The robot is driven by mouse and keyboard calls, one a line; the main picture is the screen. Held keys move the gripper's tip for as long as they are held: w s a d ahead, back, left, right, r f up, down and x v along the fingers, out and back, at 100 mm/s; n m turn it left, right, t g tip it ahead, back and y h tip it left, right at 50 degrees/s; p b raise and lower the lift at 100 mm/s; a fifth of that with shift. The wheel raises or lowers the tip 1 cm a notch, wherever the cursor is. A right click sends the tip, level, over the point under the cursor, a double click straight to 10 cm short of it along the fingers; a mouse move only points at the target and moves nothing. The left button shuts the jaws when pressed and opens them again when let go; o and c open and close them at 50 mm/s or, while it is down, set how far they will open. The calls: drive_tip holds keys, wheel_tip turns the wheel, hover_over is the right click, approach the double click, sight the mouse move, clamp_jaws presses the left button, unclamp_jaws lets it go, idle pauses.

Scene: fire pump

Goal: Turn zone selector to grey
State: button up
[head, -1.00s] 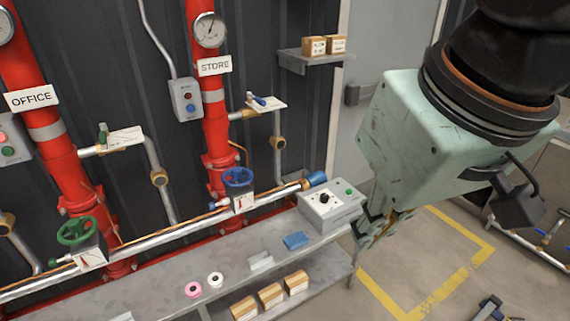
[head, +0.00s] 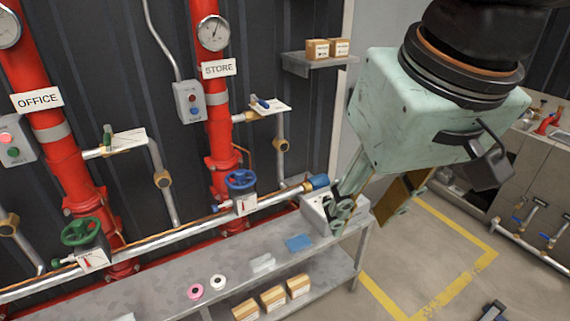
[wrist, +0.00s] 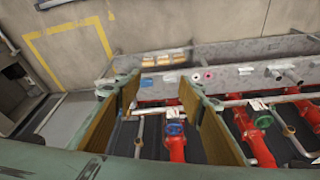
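The zone selector is not labelled legibly; a light grey control box (head: 312,207) stands at the right end of the bench and is probably it. My gripper (head: 368,215) is in front of the box and covers most of its top, including the dark knob seen earlier. The gripper is open and empty, with its two fingers wide apart. In the wrist view its brown-padded fingers (wrist: 165,115) have a clear gap between them, through which pipes and the blue valve wheel show. I cannot tell the knob's setting or make out the box in the wrist view.
The grey bench (head: 150,293) holds a blue item (head: 298,242) and pink and white rolls. A pipe with a blue wheel (head: 240,181) and a green wheel (head: 80,231) runs behind it. Cartons (head: 272,297) sit below. Yellow-marked floor (head: 440,255) lies open at right.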

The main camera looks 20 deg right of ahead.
drive_tip(key=w+d+r+m, duration=0.1)
drive_tip(key=w+r, duration=0.1)
drive_tip(key=w, duration=0.7)
drive_tip(key=m+g+p, duration=0.3)
drive_tip(key=m+g, duration=0.1)
drive_tip(key=m, duration=0.7)
hover_over(327, 197)
wheel_tip(327, 197, down, 38)
drive_tip(key=shift+s+r, duration=0.15)
drive_tip(key=shift+r, duration=0.05)
drive_tip(key=shift+f+b, duration=0.95)
drive_tip(key=shift+f, duration=5.95)
drive_tip(key=shift+c, duration=0.2)
